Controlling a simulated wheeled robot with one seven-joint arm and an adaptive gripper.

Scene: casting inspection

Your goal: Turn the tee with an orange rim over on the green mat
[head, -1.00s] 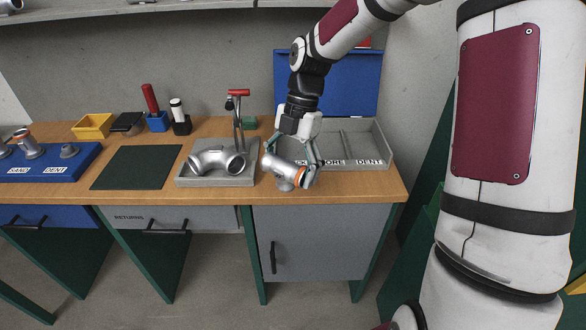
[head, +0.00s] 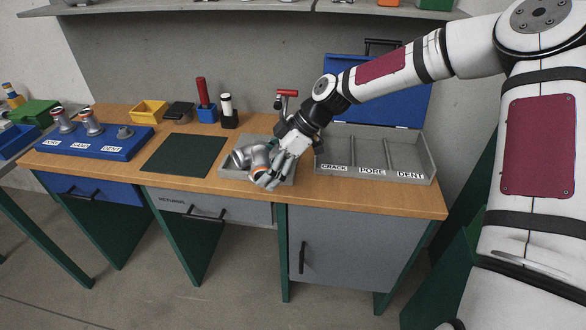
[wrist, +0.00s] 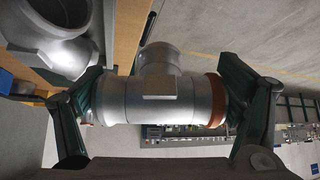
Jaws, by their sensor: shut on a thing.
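The tee with an orange rim (wrist: 160,98) is a grey metal pipe piece held crosswise between my gripper's two green fingers in the wrist view. Its orange rim (wrist: 216,100) is by the right finger, and its side branch points up in that picture. In the head view my gripper (head: 268,180) is shut on the tee in front of the small grey tray, near the bench's front edge, and partly hides it. The green mat (head: 183,155) lies bare on the bench, left of my gripper.
A grey pipe casting (head: 245,155) sits in the small grey tray (head: 283,179), close to the held tee. A red-handled clamp (head: 287,94) stands behind. The sorting tray (head: 375,178) is at right and looks empty. A blue stand (head: 95,142) with castings is at left.

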